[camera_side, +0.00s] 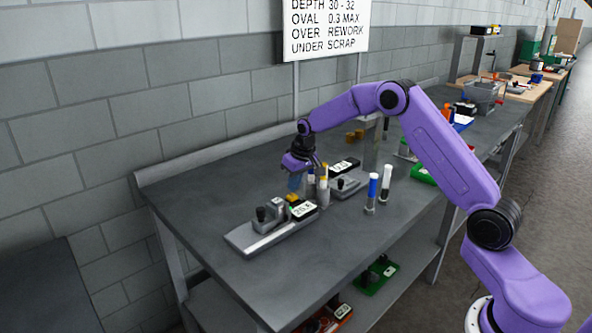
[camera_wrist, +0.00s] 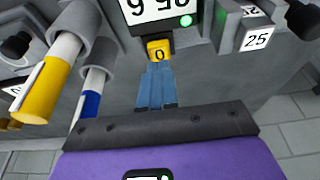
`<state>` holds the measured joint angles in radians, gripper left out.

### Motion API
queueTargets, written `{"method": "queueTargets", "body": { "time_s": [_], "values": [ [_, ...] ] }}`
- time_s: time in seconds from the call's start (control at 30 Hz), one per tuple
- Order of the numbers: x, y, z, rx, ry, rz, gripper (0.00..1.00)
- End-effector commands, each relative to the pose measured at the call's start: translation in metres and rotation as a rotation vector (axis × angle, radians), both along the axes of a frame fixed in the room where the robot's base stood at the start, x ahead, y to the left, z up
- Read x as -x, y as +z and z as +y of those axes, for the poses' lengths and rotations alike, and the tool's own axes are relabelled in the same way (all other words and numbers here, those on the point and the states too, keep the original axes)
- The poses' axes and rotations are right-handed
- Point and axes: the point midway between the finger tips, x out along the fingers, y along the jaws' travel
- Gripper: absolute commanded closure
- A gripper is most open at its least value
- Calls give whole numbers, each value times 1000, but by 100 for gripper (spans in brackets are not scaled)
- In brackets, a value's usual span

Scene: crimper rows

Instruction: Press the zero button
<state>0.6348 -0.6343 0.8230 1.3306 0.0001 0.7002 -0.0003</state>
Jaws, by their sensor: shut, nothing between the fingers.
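The zero button is a small yellow block marked 0 (camera_wrist: 159,50), just under a white display (camera_wrist: 158,8) with a lit green dot. In the side view the button (camera_side: 293,198) sits beside the gauge's display (camera_side: 302,210) on a grey fixture (camera_side: 262,238). My gripper (camera_wrist: 157,66) has blue fingers shut together and empty, pointing at the button. In the wrist view the tips overlap the button's lower edge. In the side view my gripper (camera_side: 294,187) is just above it. I cannot tell whether they touch.
Markers with yellow and blue ends (camera_wrist: 40,88) stand close to the left of my fingers in the wrist view. A block labelled 25 (camera_wrist: 257,40) is at the right. More markers (camera_side: 373,190) and a second fixture (camera_side: 347,186) stand nearby.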

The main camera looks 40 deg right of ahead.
Motion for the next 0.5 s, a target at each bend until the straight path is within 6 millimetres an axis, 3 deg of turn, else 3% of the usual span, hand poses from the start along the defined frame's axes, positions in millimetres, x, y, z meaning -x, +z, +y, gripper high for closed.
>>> {"method": "queueTargets", "body": {
  "time_s": [0.2, 0.5],
  "values": [
    [0, -17, 0, 0, 0, 0, 100],
    [0, -19, 0, 0, 0, -1, 100]
  ]
}}
